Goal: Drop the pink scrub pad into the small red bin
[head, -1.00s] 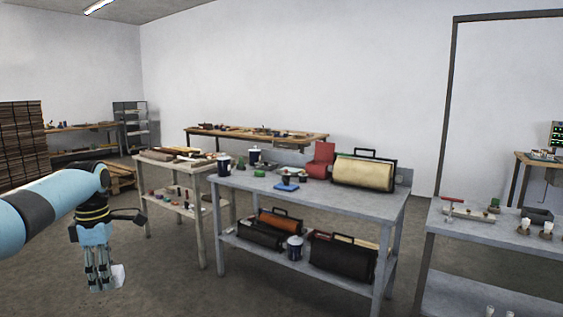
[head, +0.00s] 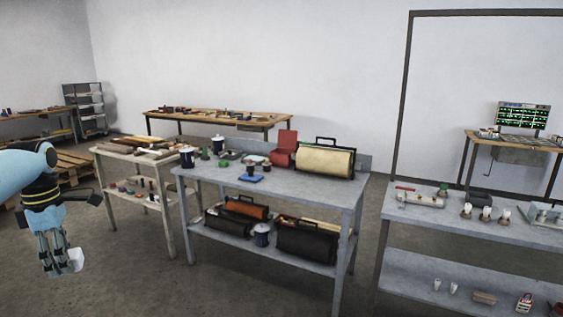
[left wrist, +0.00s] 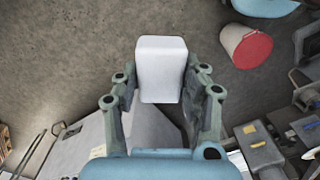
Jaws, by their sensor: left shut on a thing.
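My left gripper (head: 57,268) hangs at the left edge of the head view, over the floor and left of the tables. It is shut on a white, rounded block (head: 74,260). In the left wrist view the block (left wrist: 161,68) sits between the two fingers and looks plain white. I see nothing clearly pink that I can call the scrub pad. A small round container with a red top and whitish side (left wrist: 246,46) is on the floor at the upper right of the left wrist view, apart from the gripper. My right gripper is not in view.
A grey table (head: 325,188) holds a red box (head: 284,147), a cream roll-shaped case (head: 325,161) and a blue item (head: 250,178). A pale cart (head: 120,160) stands left of it. Another grey bench (head: 470,225) is at right. Open floor (head: 110,275) lies in front.

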